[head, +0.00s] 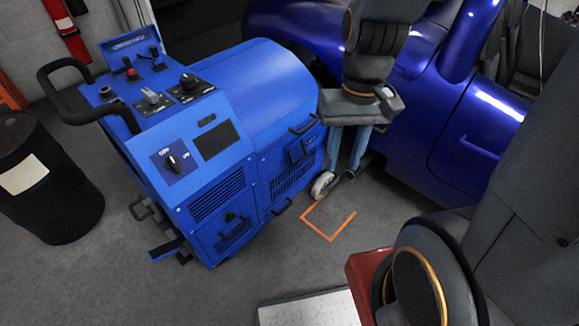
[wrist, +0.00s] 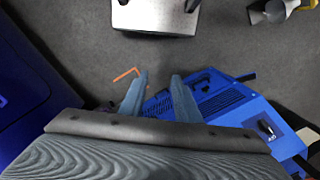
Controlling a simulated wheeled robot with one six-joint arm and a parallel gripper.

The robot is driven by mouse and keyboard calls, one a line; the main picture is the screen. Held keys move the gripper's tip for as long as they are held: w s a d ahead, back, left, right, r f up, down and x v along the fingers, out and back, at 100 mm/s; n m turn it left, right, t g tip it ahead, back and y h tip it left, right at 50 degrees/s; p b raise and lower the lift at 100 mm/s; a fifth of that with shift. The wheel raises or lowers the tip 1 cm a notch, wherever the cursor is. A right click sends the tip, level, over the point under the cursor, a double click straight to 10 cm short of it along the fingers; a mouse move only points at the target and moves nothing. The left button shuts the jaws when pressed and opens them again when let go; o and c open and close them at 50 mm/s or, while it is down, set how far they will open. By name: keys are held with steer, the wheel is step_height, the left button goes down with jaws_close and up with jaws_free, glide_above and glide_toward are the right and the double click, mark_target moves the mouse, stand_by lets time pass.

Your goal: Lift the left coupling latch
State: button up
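The blue dynamometer (head: 215,150) stands at left centre in the head view; part of it shows at lower right in the wrist view (wrist: 215,105). Its right side carries dark handle-like fittings (head: 300,150), near my gripper in the picture. I cannot tell which fitting is the left coupling latch; it may be hidden. My gripper (head: 344,168) points down between the dynamometer and the blue car. Its two grey-blue fingers are apart with nothing between them, as the wrist view also shows (wrist: 158,78). I see no contact with the dynamometer.
The blue car (head: 415,110) stands close behind and right of my gripper. A caster wheel (head: 323,185) and an orange floor mark (head: 330,237) lie below it. A black drum (head: 45,180) stands at far left. Grey floor in front is mostly clear.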

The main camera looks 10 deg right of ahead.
steer(key=w+a+f+m+y+b, duration=0.15)
steer(key=w+f+y+b, duration=0.35)
steer(key=f+b, duration=0.65)
steer(key=w+a+f+m+y+b, duration=0.1)
steer(key=w+f+m+y+b, duration=0.15)
steer(key=w+f+b, duration=0.65)
steer(key=w+d+f+m+t+y+b, duration=0.1)
steer(key=w+d+f+t+y+b, duration=0.3)
steer(key=w+f+b, duration=0.55)
steer(key=w+d+f+m+t+y+b, duration=0.1)
steer(key=w+d+f+t+y+b, duration=0.1)
steer(key=w+d+f+t+b, duration=0.55)
steer(key=w+a+f+g+b, duration=0.2)
steer(key=w+a+f+b, duration=0.1)
steer(key=a, duration=0.4)
steer(key=shift+w+a+m+b, duration=0.35)
steer(key=shift+w+b, duration=0.45)
steer(key=shift+b, duration=0.45)
steer(key=shift+g, duration=0.25)
jaws_close()
